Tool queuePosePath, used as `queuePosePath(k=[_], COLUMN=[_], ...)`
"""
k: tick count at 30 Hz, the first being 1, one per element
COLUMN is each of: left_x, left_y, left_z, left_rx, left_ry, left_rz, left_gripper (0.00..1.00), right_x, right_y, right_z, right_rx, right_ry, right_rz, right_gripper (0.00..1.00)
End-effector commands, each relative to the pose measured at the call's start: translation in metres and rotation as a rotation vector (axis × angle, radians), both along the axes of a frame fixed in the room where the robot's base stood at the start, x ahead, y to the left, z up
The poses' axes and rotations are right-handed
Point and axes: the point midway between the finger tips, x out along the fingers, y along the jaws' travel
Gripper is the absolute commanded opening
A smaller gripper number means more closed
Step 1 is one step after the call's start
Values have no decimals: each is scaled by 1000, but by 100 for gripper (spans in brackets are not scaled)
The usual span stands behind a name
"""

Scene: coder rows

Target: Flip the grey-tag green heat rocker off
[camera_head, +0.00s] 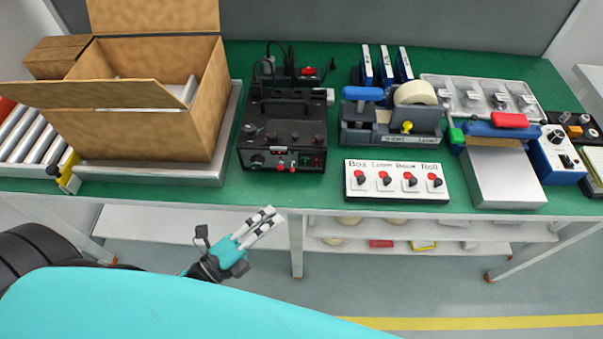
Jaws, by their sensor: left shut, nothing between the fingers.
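A black device (285,130) with knobs stands on the green bench top left of centre. Its front panel carries a small green-lit part (317,161) at the right and red knobs in the middle. A blue and white control box (557,153) at the right has a knob and a small dark switch with a trace of green. I cannot make out a grey tag on either, nor a rocker's position. My left gripper (270,219) is shut and empty, in front of the bench edge and below the black device, touching nothing. My right gripper is out of view.
An open cardboard box (150,130) stands on a grey platform at the left. A white panel with several red-and-black controls (397,181) lies near the front edge. A tape dispenser (390,125) stands behind it. Bare green bench (285,192) shows before the black device.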

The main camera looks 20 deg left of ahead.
Motion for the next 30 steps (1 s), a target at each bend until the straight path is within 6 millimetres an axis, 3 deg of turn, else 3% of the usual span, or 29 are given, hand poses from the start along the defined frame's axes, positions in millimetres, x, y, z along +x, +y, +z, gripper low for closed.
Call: queuePosePath(k=[13,18,30], left_x=[80,103,115], left_y=[-44,-36,-32], left_z=[13,16,16], left_rx=[-1,1,-1], left_ry=[-3,0,1], left_rz=[1,0,1], left_gripper=[0,0,0], right_x=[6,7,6], right_y=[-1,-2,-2], right_z=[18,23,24], right_rx=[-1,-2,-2], right_ry=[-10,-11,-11], right_rz=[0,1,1], right_gripper=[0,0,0])
